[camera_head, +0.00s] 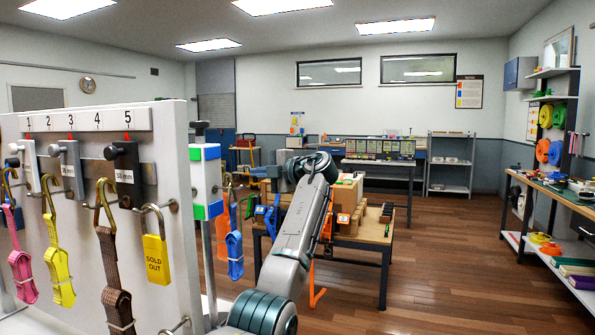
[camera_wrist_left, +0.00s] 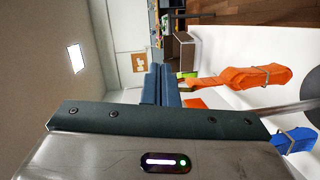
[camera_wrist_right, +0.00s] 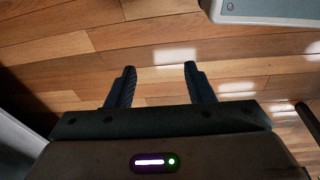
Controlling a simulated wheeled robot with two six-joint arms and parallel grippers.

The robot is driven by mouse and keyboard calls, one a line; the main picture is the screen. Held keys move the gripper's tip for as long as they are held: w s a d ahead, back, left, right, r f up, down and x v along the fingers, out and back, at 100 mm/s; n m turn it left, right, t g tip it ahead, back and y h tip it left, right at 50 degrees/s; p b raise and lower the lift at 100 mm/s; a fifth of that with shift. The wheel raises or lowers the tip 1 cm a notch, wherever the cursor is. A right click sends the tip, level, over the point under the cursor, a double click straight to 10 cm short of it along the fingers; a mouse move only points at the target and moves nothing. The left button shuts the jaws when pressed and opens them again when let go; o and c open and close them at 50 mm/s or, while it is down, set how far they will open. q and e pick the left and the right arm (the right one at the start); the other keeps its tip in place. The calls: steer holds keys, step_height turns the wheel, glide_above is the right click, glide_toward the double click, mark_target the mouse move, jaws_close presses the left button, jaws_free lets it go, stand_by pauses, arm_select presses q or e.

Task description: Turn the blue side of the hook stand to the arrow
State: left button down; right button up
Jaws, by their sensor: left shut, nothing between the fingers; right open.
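The hook stand (camera_head: 206,180) is an upright white post on a grey pole, right of the strap panel. In the head view its left face has green bands and its right face has blue bands. Orange (camera_head: 222,236) and blue (camera_head: 235,255) straps hang beside it; orange (camera_wrist_left: 245,78) and blue (camera_wrist_left: 294,141) straps show in the left wrist view. My left gripper (camera_head: 254,172) is shut and empty, just right of the stand; its fingers show in the left wrist view (camera_wrist_left: 159,84). My right gripper (camera_wrist_right: 158,85) is open and empty above the floor. I cannot make out the stand's arrow.
The white strap panel (camera_head: 172,120) fills the left, with numbered hooks, red marks, several straps and a yellow SOLD OUT padlock (camera_head: 156,258). A wooden table (camera_head: 365,236) with boxes stands behind my left arm. The floor (camera_head: 440,270) at the right is clear.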

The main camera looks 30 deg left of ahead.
arm_select(q)
steer(key=w+d+r+p, duration=0.1)
steer(key=w+d+p, duration=0.4)
steer(key=w, duration=0.1)
arm_select(e)
steer(key=s+d+f, duration=0.1)
steer(key=s+f, duration=0.9)
steer(key=f, duration=0.1)
steer(key=shift+d+f, duration=0.15)
steer(key=shift+s, duration=0.1)
